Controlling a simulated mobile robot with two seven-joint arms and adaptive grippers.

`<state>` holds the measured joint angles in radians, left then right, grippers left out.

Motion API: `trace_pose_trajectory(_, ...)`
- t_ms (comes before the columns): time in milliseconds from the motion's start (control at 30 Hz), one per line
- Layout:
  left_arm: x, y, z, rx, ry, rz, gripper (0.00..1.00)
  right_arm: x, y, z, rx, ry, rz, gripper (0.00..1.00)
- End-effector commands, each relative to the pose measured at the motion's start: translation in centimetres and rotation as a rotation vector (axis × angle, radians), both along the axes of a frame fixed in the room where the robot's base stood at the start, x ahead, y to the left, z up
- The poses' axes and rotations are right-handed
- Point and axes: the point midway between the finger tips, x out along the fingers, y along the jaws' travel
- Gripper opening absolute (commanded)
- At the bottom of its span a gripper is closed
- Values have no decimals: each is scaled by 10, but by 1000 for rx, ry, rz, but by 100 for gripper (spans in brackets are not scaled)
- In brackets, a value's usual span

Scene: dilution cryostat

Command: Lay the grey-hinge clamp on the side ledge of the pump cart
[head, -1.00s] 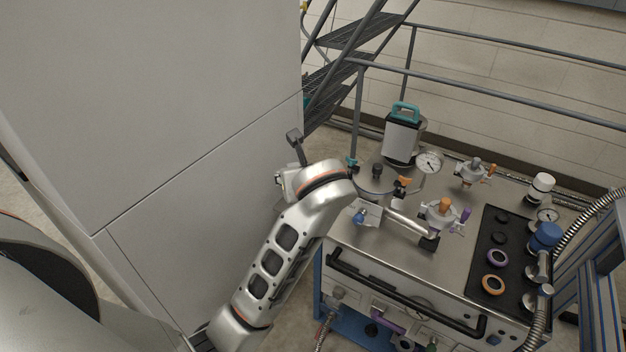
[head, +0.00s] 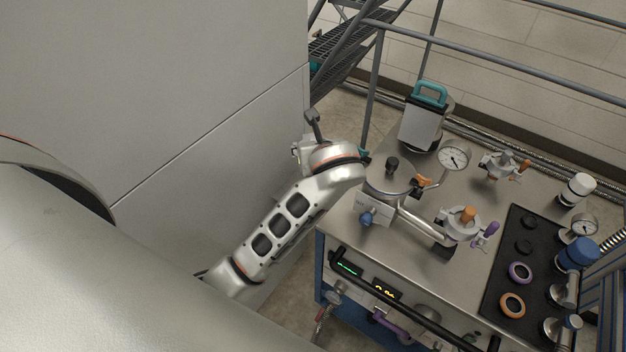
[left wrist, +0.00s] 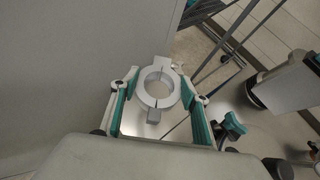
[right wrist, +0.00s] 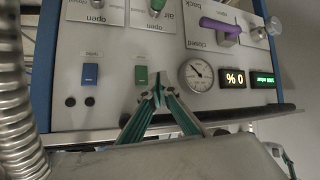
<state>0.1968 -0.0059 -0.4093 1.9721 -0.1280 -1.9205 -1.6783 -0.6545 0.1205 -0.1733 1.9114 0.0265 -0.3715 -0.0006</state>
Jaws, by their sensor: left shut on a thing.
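A pale grey ring clamp (left wrist: 158,88) with a tab at each end sits between the fingers of my left gripper (left wrist: 157,92) in the left wrist view, which is shut on it. In the head view, the clamp and my left fingertips cannot be made out beyond my wrist, just left of the pump cart (head: 400,262). I cannot pick out the cart's side ledge. My right gripper (right wrist: 158,96) is shut and empty in the right wrist view, its tips together in front of the cart's front panel (right wrist: 120,75).
On the cart top stand a round lid with an orange-handled valve (head: 425,182), a gauge (head: 453,157), a teal-handled unit (head: 422,125) and several fittings on a black mat (head: 505,275). A grey wall cabinet (head: 200,90) is close on the left. Stair rails (head: 372,85) rise behind.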

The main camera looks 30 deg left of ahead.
Motion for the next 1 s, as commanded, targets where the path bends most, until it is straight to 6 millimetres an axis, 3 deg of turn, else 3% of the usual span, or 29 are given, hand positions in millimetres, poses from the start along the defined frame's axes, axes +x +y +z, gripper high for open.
trace_pose_trajectory(100,-1,1,-31,5,4,-2,21,0,0,0,0,-1,0,0)
trace_pose_trajectory(300,0,1,-72,3,1,-1,21,0,0,0,0,-1,0,0)
trace_pose_trajectory(567,0,0,-94,1,1,-1,21,1,0,1,1,-2,0,0)
trace_pose_trajectory(800,0,0,-126,2,1,0,21,1,0,2,0,-2,1,0)
trace_pose_trajectory(1000,0,0,-131,-1,-2,-1,21,1,0,1,-1,-1,0,0)
